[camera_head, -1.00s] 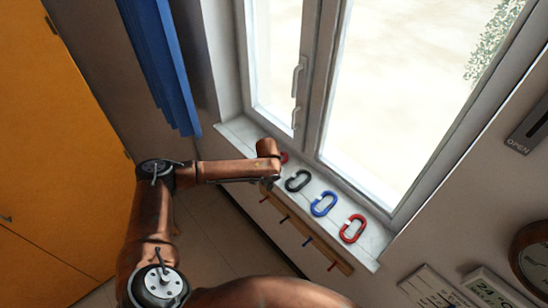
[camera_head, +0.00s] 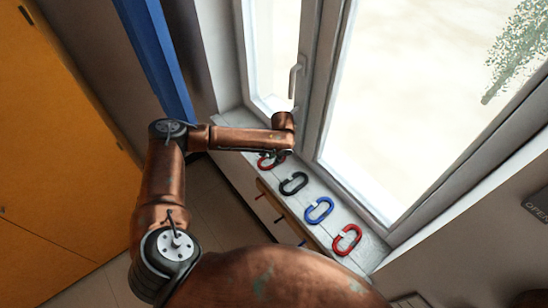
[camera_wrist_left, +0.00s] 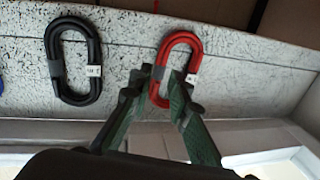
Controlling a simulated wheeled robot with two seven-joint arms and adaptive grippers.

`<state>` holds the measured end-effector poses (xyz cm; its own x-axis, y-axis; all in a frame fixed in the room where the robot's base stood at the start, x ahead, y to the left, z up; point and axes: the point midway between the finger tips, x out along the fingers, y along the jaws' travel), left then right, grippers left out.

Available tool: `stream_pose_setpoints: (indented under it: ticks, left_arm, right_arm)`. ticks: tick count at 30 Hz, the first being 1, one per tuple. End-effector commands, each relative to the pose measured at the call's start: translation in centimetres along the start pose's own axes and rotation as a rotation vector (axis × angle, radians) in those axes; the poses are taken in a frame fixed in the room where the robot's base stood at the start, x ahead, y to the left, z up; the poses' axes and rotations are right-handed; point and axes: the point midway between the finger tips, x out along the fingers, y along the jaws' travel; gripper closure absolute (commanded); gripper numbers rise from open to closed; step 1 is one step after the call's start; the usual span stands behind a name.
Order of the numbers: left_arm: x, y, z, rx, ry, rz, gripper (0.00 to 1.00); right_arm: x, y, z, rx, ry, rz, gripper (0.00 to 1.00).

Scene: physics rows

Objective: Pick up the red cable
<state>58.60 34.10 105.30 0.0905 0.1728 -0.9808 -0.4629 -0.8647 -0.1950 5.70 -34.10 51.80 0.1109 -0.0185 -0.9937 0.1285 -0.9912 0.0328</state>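A red cable (camera_head: 265,163), bent into an oval loop with a light tag, lies on the windowsill beneath the end of my left arm, which partly hides it in the head view. It also shows in the left wrist view (camera_wrist_left: 196,45), where my left gripper (camera_wrist_left: 158,82) reaches its near end. The two green-lined fingers are apart and overlap the loop in the picture; I cannot tell whether they touch it. A second red cable (camera_head: 347,240) lies at the other end of the row. My right gripper is not in view.
A black cable (camera_head: 293,183) and a blue cable (camera_head: 319,210) lie between the red ones on the pale windowsill (camera_head: 374,250). The window (camera_head: 385,100) with its handle (camera_head: 296,78) rises behind. A blue curtain (camera_head: 158,65) hangs at left, near an orange cabinet (camera_head: 55,150).

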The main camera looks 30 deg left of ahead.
Motion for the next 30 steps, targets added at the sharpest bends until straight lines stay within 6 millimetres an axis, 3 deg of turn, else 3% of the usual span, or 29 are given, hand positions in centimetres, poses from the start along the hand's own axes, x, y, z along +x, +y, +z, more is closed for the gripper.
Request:
stream_pose_setpoints:
  ticks: [6, 13, 19, 21, 30]
  left_arm:
    - [2.5, -0.3, 0.1, -0.007, -0.004, -0.001, 0.83]
    - [5.4, -0.1, -0.2, -0.005, -0.001, 0.001, 0.83]
    - [5.8, -0.1, -0.3, -0.003, 0.0, 0.0, 0.83]
    - [5.7, -0.1, -0.3, -0.003, 0.0, 0.0, 0.83]
    - [5.7, -0.1, -0.4, -0.002, 0.0, 0.0, 1.0]
  right_arm:
    - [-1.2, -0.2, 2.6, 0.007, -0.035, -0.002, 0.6]
    - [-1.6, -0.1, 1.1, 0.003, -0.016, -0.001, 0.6]
    - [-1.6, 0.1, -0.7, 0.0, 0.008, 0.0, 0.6]
    - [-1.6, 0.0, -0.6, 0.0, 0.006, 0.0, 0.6]
    - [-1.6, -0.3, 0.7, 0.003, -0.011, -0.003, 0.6]
